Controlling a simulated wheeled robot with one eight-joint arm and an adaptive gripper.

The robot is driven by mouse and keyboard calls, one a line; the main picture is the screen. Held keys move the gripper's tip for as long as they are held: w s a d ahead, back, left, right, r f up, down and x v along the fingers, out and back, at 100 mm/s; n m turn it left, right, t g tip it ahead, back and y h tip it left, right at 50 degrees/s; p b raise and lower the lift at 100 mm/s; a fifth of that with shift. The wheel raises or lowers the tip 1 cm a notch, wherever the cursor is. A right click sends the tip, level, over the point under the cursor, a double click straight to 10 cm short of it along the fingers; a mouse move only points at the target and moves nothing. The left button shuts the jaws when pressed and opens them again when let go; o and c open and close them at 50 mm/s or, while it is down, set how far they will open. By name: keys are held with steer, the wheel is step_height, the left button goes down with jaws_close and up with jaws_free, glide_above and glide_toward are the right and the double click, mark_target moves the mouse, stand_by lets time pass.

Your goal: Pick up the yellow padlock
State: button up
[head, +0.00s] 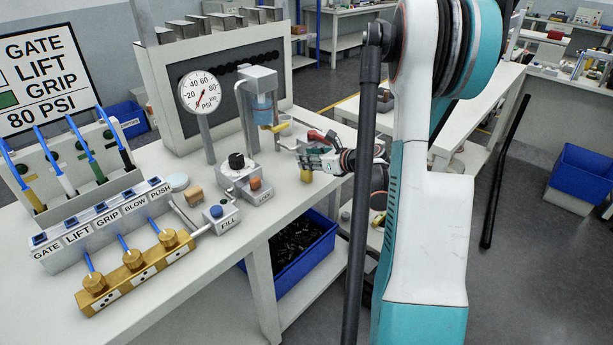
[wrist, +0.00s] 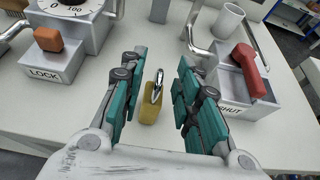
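The yellow padlock (wrist: 150,108) stands on the white bench in the wrist view, with its silver shackle (wrist: 154,86) up. My gripper (wrist: 160,88) is open, its teal fingers apart with the padlock between them, closer to the left finger. Nothing shows the fingers pressing on the padlock. In the head view the padlock (head: 306,175) is a small yellow block on the bench, just under my gripper (head: 303,158), partly covered by it.
The LOCK box with an orange knob (wrist: 48,39) is left of my gripper. The SHUT box with a red lever (wrist: 249,70) is close on the right. A white cup (wrist: 228,19) stands behind. A blue bin (head: 304,249) sits below the bench.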

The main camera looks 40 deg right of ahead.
steer(key=shift+w+a+f, duration=0.1)
steer(key=shift+w+f, duration=0.2)
steer(key=shift+w, duration=0.35)
jaws_close()
steer(key=shift+r, duration=0.1)
